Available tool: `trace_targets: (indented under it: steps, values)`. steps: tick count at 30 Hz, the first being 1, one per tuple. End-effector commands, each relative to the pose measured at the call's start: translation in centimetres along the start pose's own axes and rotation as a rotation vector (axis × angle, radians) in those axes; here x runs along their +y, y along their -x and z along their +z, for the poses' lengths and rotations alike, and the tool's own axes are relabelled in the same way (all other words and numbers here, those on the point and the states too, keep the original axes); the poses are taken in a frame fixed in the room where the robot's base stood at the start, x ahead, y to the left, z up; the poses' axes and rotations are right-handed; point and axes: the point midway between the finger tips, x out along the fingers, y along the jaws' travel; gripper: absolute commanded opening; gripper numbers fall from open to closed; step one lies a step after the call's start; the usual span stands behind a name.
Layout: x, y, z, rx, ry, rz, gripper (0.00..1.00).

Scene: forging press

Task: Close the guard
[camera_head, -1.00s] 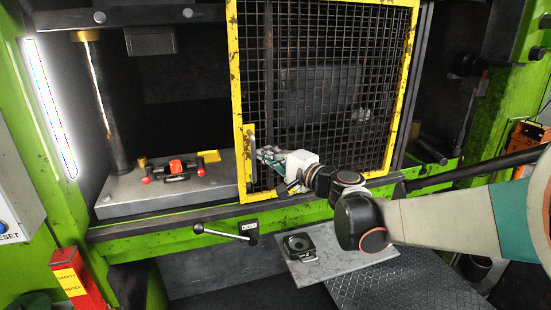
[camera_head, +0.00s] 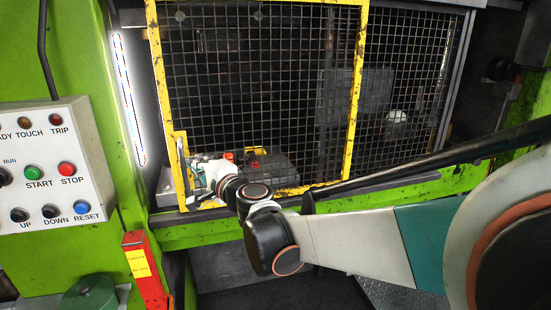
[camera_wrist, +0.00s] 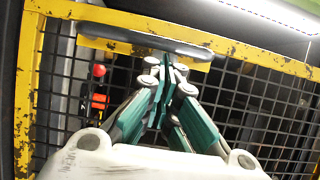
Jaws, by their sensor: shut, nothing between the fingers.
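The guard is a yellow-framed mesh panel (camera_head: 358,90) across the front of the press. Its left frame edge is close to the press's left green column, with a narrow dark gap beside the light strip. The guard's handle, a grey bar on a yellow plate, is at its lower left (camera_head: 181,152) and crosses the top of the wrist view (camera_wrist: 130,36). My gripper (camera_head: 190,172) is at the handle, in front of the mesh. In the wrist view its fingers (camera_wrist: 168,65) are shut and empty, with the tips right by the bar; I cannot tell whether they touch it.
A control panel (camera_head: 50,165) with buttons stands at the left. A red post (camera_head: 147,275) with a yellow label is below the light strip (camera_head: 128,100). Red parts (camera_head: 255,162) show behind the mesh. A long dark bar (camera_head: 420,160) lies above my arm.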

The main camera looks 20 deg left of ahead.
Motion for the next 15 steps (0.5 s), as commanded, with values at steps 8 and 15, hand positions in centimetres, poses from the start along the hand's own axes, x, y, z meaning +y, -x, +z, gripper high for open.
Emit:
trace_targets:
  steps: [8, 15]
  values:
    - [0.0, -3.0, 6.4, -0.004, 0.0, 0.0, 0.0]
    - [0.0, -4.1, 8.7, -0.001, 0.0, 0.0, 0.0]
